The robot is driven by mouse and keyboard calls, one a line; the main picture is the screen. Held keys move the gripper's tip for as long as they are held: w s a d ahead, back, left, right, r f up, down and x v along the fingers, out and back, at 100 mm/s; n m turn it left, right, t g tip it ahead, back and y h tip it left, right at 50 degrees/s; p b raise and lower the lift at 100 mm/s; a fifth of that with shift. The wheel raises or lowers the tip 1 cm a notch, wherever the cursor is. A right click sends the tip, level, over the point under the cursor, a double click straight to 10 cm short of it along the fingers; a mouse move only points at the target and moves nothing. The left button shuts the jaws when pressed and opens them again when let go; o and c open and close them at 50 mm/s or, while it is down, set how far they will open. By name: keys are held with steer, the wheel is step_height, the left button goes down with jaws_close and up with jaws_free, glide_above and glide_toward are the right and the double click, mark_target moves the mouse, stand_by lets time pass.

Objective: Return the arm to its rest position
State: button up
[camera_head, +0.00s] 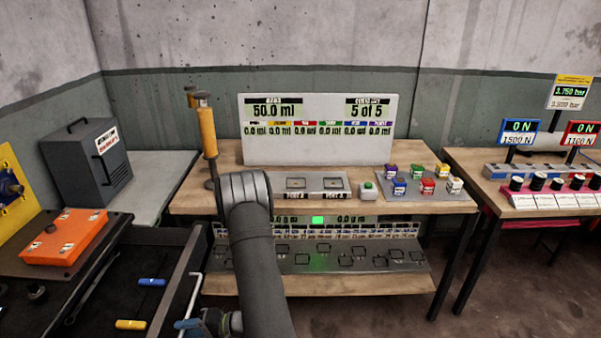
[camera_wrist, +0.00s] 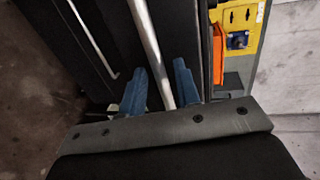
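My gripper (camera_head: 208,324) is low at the bottom edge of the head view, beside the dark tool cart (camera_head: 180,282). My grey arm bends up over the front of the bench and back down, hiding part of the bench. In the wrist view, the two blue fingers of my gripper (camera_wrist: 158,68) stand apart. A silver bar (camera_wrist: 148,38) shows between them with a gap on each side, so it does not look gripped. I cannot tell how far beyond the fingers the bar is.
An orange box (camera_head: 65,238) and blue and yellow handles (camera_head: 152,282) lie at the left. The bench (camera_head: 430,200) carries an amber cylinder (camera_head: 208,132), a display panel (camera_head: 318,150) and several small coloured containers (camera_head: 428,186). Bare floor (camera_head: 500,290) shows at lower right.

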steer(key=shift+a+f, duration=0.15)
steer(key=shift+a, duration=0.6)
steer(key=shift+d, duration=0.15)
steer(key=d+r, duration=0.3)
steer(key=d, duration=1.2)
steer(key=a+f, duration=0.1)
steer(key=a, duration=0.4)
steer(key=a+f, duration=0.1)
steer(key=a, duration=0.4)
steer(key=a+f, duration=0.1)
steer(key=a, duration=0.5)
stand_by(2.3)
